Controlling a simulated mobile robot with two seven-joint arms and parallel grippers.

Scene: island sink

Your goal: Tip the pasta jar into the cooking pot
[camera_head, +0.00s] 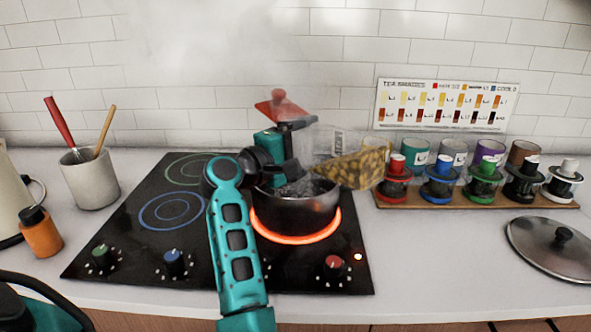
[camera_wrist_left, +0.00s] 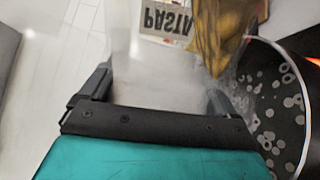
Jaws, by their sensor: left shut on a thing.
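The pasta jar (camera_head: 358,166) is clear, with yellow-brown pasta inside, and is held strongly tilted above the right side of the cooking pot (camera_head: 296,211). In the left wrist view the jar's PASTA label (camera_wrist_left: 166,24) is upside down, and the pasta (camera_wrist_left: 218,38) is bunched near the rim of the pot (camera_wrist_left: 283,128). My left gripper (camera_head: 303,143) is shut on the jar, its two fingers on either side of it in the left wrist view (camera_wrist_left: 160,88). The pot holds water with pale rings like bubbles. I cannot tell whether pasta is falling. My right gripper is out of view.
The burner under the pot glows orange on the black cooktop (camera_head: 130,255). Colored cups and stands fill a wooden board (camera_head: 480,201) at right. A lid (camera_head: 550,249) lies at far right. A utensil crock (camera_head: 90,181) stands left.

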